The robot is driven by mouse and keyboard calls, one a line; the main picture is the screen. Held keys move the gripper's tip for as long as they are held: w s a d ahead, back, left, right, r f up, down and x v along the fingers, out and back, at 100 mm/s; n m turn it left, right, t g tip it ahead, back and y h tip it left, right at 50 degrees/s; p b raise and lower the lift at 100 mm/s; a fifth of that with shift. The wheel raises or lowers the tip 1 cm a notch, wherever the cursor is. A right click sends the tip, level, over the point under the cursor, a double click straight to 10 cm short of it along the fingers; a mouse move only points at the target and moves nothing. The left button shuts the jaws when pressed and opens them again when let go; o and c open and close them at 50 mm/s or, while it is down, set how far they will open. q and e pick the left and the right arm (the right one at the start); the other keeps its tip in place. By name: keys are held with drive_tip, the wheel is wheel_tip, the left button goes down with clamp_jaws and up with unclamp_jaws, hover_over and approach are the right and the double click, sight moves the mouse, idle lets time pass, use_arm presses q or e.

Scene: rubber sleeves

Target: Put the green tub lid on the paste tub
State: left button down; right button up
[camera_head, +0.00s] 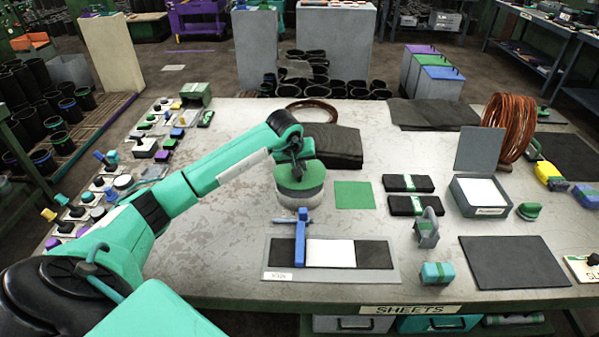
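The green tub lid (299,178) is a round green disc over the paste tub (299,199), a short pale grey tub on the table. The lid appears level and lined up with the tub. I cannot tell whether it is fully seated or just above the rim. My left gripper (297,168) points down right at the top of the lid. Its fingertips are small and dark, and the lid's grip is hidden by them, so I cannot see whether they are closed on it. My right gripper is not in view.
A green square mat (354,195) lies bare to the right of the tub. Dark sheets (335,146) lie behind. An open grey box (480,207) and copper coils (510,125) are at right.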

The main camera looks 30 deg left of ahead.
use_arm(q)
wheel_tip(320, 180, down, 3)
drive_tip(key=shift+f+p, duration=0.15)
drive_tip(key=shift+p, duration=0.2)
drive_tip(key=shift+f, duration=0.1)
drive_tip(key=c, duration=1.5)
unclamp_jaws()
drive_tip(key=shift+o, duration=0.2)
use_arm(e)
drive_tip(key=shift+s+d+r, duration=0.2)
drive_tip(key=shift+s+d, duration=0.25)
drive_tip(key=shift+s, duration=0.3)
